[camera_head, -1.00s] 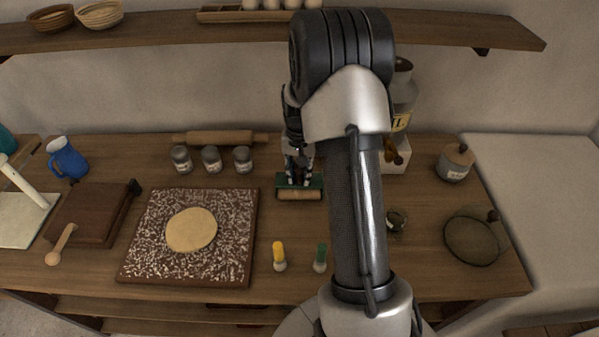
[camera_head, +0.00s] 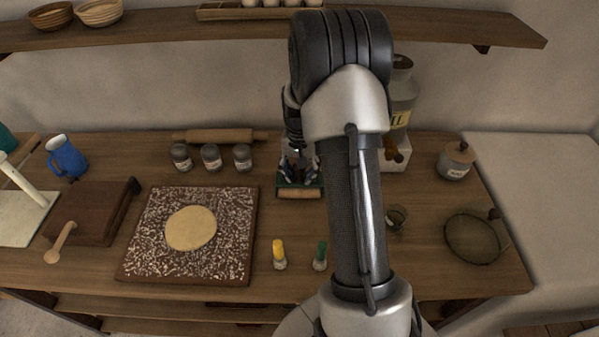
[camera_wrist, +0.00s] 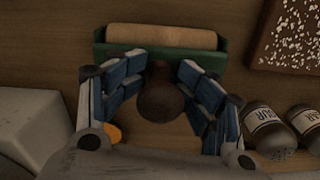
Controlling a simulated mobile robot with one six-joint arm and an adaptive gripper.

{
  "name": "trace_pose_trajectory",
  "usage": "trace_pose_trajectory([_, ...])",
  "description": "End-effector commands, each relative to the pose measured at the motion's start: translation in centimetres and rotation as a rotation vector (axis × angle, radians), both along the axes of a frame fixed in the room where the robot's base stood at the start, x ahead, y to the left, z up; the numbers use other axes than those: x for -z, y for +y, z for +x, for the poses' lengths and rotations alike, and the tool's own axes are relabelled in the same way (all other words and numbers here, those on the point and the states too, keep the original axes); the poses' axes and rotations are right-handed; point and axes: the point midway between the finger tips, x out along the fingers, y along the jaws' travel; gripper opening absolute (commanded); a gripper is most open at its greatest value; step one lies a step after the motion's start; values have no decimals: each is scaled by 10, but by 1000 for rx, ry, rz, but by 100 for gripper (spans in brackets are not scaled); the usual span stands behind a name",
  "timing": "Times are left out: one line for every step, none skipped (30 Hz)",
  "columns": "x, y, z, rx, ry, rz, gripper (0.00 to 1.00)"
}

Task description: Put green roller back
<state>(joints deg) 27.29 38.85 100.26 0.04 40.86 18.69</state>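The green roller (camera_head: 299,193) lies on the counter, a pale wooden cylinder in a green frame. In the wrist view, its cylinder (camera_wrist: 162,37) lies across the top, in front of the green frame. A dark brown round knob (camera_wrist: 160,101), apparently the roller's handle end, stands between my fingers. My gripper (camera_head: 299,168) is just above the roller, with its fingers spread to either side. In the wrist view, my gripper (camera_wrist: 165,72) has its blue pads around the knob, with a gap at the left. Contact at the right is unclear.
A floured board (camera_head: 140,235) with dough (camera_head: 191,228) lies left. Several jars (camera_head: 211,158) and a rolling pin (camera_head: 220,136) stand behind. A yellow-topped item (camera_head: 279,255) and a green-topped item (camera_head: 320,256) stand in front. An oil can (camera_head: 402,95) is behind my arm.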

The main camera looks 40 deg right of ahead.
Motion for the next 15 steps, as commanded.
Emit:
trace_pose_trajectory([2,1,-2,0,6,3,48])
trace_pose_trajectory([1,1,-2,0,5,2,48])
trace_pose_trajectory([-1,0,-2,0,5,2,48])
trace_pose_trajectory([-4,0,-1,0,4,1,48])
trace_pose_trajectory([-8,0,-1,0,4,1,48])
trace_pose_trajectory([-14,0,-1,0,2,1,48])
trace_pose_trajectory([-19,0,-1,0,1,0,48])
trace_pose_trajectory([-25,0,0,0,1,-1,48])
trace_pose_trajectory([-34,-1,0,0,-1,-1,48])
trace_pose_trajectory([-41,-1,0,0,-3,-1,48])
trace_pose_trajectory([-49,-1,0,0,-3,-1,48])
trace_pose_trajectory([-58,-1,1,0,-3,-2,48])
trace_pose_trajectory([-66,-1,1,0,-3,-2,48])
trace_pose_trajectory([-73,-1,1,0,-3,-2,48])
trace_pose_trajectory([-82,-1,1,0,-4,-3,48])
